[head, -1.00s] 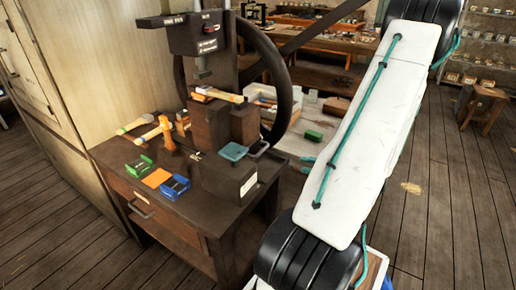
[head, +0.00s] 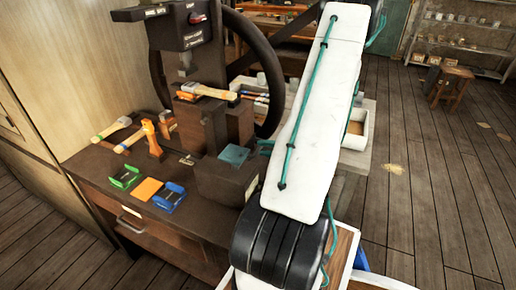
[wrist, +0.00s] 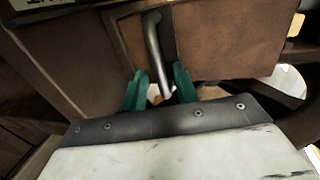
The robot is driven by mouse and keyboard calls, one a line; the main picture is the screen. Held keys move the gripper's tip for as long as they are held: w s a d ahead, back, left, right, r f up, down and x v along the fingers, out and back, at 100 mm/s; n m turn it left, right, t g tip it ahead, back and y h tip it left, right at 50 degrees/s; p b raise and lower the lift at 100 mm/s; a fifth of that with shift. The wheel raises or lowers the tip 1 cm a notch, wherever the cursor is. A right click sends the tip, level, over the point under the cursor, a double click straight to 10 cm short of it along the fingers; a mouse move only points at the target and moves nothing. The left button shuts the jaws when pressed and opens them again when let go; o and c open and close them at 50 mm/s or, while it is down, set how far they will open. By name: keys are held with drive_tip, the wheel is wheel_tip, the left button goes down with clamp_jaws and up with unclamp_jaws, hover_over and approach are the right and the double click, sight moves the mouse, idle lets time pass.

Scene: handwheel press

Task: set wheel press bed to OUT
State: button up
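The dark wheel press (head: 182,32) stands on the cabinet, with its large handwheel (head: 273,92) behind. In the wrist view a bent grey metal handle (wrist: 153,45) stands in front of a brown metal face. My gripper (wrist: 160,88) has its two teal fingers apart, one on each side of the handle's lower end. The handle is nearer the right finger; I cannot tell whether they touch. In the head view my arm hides the handle and most of the gripper.
Hammers (head: 148,135) lie on the left of the cabinet top (head: 95,165). A hammer (head: 208,91) rests on the press. Open floor (head: 430,190) lies to the right.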

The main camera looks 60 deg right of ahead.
drive_tip(key=shift+x, duration=1.3)
clamp_jaws()
drive_tip(key=shift+s, duration=0.15)
drive_tip(key=f+v, duration=0.2)
drive_tip(key=v, duration=1.1)
drive_tip(key=s+f+v, duration=0.1)
drive_tip(key=f+v, duration=0.2)
drive_tip(key=v, duration=1.1)
drive_tip(key=shift+s+f, duration=0.25)
drive_tip(key=shift+s, duration=0.2)
unclamp_jaws()
drive_tip(key=shift+s+d, duration=0.1)
drive_tip(key=shift+s, duration=0.05)
